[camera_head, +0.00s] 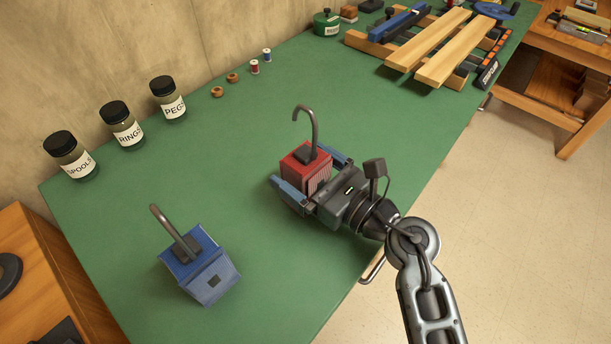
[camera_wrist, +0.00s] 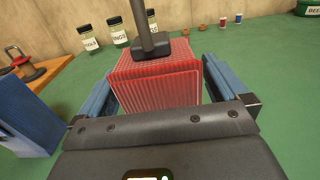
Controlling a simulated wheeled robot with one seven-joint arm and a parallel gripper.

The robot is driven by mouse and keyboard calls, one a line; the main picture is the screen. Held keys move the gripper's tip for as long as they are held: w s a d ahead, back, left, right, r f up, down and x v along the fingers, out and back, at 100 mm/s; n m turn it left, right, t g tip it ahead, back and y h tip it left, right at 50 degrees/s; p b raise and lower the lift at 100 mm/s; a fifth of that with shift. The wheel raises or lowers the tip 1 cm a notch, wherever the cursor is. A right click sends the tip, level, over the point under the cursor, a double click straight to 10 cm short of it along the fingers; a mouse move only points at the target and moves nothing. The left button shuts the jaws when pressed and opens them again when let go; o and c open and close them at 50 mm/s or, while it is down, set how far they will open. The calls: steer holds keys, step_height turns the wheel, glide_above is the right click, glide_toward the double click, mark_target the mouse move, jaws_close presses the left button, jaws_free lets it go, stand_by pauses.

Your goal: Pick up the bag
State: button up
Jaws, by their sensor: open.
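No thing that is plainly a bag shows in either view. A red ribbed block (camera_head: 304,166) with a dark hooked handle stands on the green bench. My gripper (camera_head: 312,181) is open, its blue fingers on either side of the red block. In the wrist view the red block (camera_wrist: 157,78) sits between the fingers, with a gap visible at the right finger. A blue block (camera_head: 203,268) with a similar hooked handle stands apart at the lower left; its side also shows at the left of the wrist view (camera_wrist: 22,115).
Labelled jars (camera_head: 127,132) stand along the wall. Small spools (camera_head: 254,67) and rings are farther right. Wooden boards on a clamp (camera_head: 440,47) fill the far end of the green bench (camera_head: 130,235). Bare bench lies between the two blocks.

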steer(key=shift+x, duration=0.9)
steer(key=c, duration=1.1)
